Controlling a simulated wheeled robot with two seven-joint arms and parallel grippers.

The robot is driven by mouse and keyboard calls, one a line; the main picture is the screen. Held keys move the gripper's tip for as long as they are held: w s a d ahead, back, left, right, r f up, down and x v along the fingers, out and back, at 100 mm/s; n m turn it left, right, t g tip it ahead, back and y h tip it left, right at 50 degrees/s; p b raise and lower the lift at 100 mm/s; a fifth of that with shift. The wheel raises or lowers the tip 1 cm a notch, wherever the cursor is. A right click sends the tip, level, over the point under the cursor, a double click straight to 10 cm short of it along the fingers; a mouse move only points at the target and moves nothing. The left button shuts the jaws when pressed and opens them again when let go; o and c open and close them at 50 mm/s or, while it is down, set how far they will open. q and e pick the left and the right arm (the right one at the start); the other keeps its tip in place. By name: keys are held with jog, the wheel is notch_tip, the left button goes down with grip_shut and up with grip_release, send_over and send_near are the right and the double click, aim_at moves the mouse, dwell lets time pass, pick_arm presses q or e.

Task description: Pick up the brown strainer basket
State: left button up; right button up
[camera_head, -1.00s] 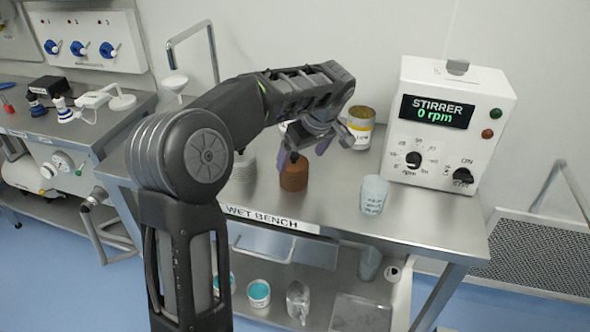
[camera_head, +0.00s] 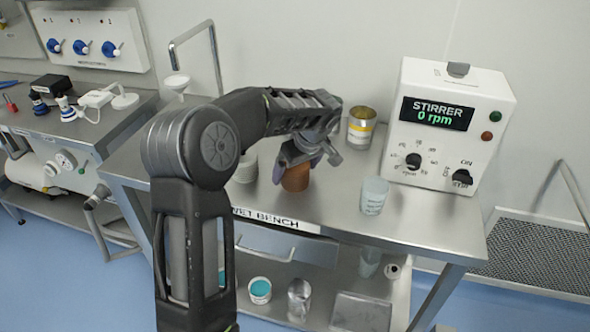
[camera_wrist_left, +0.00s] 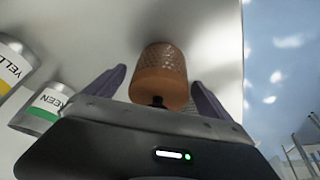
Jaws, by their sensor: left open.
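The brown strainer basket (camera_head: 296,178) stands on the wet bench (camera_head: 335,205), partly hidden by my left gripper in the head view. In the left wrist view the basket (camera_wrist_left: 160,76) has a mesh-patterned side and a dark knob at its near end. My left gripper (camera_head: 294,166) is open and has come down at the basket. In the wrist view its two purple-grey fingers (camera_wrist_left: 158,92) lie on either side of the basket, with a gap at each side. My right gripper is not in view.
A pale beaker (camera_head: 374,195) stands right of the basket, and a yellow-labelled can (camera_head: 361,128) behind it. The white stirrer box (camera_head: 450,125) is at the back right. A white container (camera_head: 246,168) stands close at the left. The wrist view shows a green-labelled can (camera_wrist_left: 42,108).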

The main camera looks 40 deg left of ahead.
pick_arm(q)
jog(key=shift+w+a+f, duration=0.1)
jog(key=shift+a+f, duration=0.1)
jog(key=shift+f, duration=0.35)
jog(key=shift+c, duration=0.3)
jog(key=c, duration=1.5)
